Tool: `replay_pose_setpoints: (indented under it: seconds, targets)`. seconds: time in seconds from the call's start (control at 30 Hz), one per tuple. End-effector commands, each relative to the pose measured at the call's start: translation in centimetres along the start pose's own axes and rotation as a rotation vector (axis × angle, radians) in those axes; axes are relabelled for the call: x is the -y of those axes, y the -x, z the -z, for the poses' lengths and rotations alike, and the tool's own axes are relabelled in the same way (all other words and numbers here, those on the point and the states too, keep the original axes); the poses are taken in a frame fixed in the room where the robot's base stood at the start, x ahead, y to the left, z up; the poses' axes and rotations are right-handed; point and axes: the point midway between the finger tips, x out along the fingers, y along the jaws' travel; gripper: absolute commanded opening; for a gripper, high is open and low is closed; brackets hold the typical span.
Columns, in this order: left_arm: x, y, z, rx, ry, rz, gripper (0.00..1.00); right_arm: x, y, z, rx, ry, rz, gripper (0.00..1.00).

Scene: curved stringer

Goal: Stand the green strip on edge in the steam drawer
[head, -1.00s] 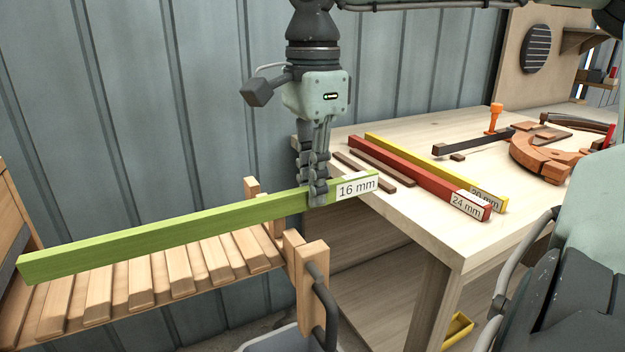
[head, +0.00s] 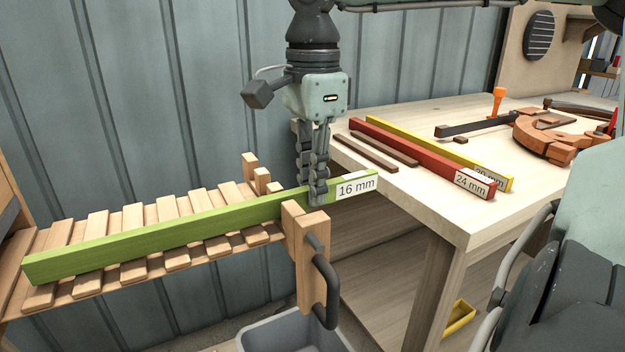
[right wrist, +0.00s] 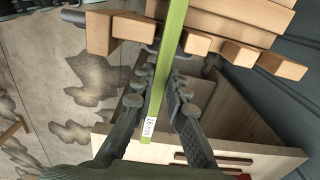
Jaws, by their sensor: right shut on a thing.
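The long green strip (head: 165,235), labelled 16 mm at its right end, is on edge with its broad side facing me. It lies along the slatted steam drawer (head: 130,280), low over or on the slats; I cannot tell if it touches. Its labelled end juts out past the drawer's front posts (head: 312,230), passing behind the nearer ones. My right gripper (head: 313,195) points down and is shut on the strip near the label. In the right wrist view the strip (right wrist: 175,30) runs between the fingers (right wrist: 160,105). My left gripper is not in view.
The workbench (head: 400,200) stands right of the drawer. It bears a red 24 mm strip (head: 420,157), a yellow strip (head: 450,150), thin brown strips (head: 365,152) and clamps (head: 548,138). A grey bin (head: 290,330) stands below the drawer's handle (head: 327,285).

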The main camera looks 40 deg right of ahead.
Motion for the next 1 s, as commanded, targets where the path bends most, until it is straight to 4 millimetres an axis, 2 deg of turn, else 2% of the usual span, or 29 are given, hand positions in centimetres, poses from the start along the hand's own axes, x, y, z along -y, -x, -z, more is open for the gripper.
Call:
replay_pose_setpoints:
  seconds: [0.67,0.7,0.87,1.0]
  targets:
    - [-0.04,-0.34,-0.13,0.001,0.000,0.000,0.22,0.00,-0.45,-0.01,0.001,0.000,0.000,0.00]
    - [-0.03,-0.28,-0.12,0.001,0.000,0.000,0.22,0.00,-0.37,-0.02,0.001,0.000,0.000,0.17]
    - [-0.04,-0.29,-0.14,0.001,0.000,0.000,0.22,0.00,-0.36,-0.01,0.001,0.000,0.000,0.37]
    - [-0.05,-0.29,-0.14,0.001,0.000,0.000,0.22,0.00,-0.37,-0.01,0.000,0.000,0.000,0.37]
